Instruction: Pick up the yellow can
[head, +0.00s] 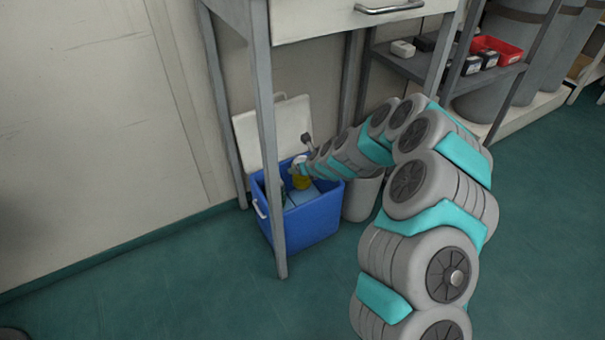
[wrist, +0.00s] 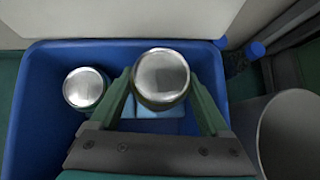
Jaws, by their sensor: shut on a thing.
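A yellow can (head: 302,182) shows at the end of my arm, inside the opening of a blue cooler (head: 312,226) under the table. In the wrist view my gripper (wrist: 160,88) is shut on this can, seen from above as a round silver top (wrist: 161,76) between the two green fingers. Its side is mostly hidden there. A second can (wrist: 85,88) with a silver top and greenish side stands in the cooler to the left, apart from my gripper. Whether the held can touches the cooler floor cannot be told.
Light blue packs (wrist: 150,122) lie in the cooler. Its white lid (head: 290,128) stands open behind. A grey bin (head: 362,196) is close on the right. A table leg (head: 268,150) stands in front of the cooler, with the tabletop drawer above. The floor at left is clear.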

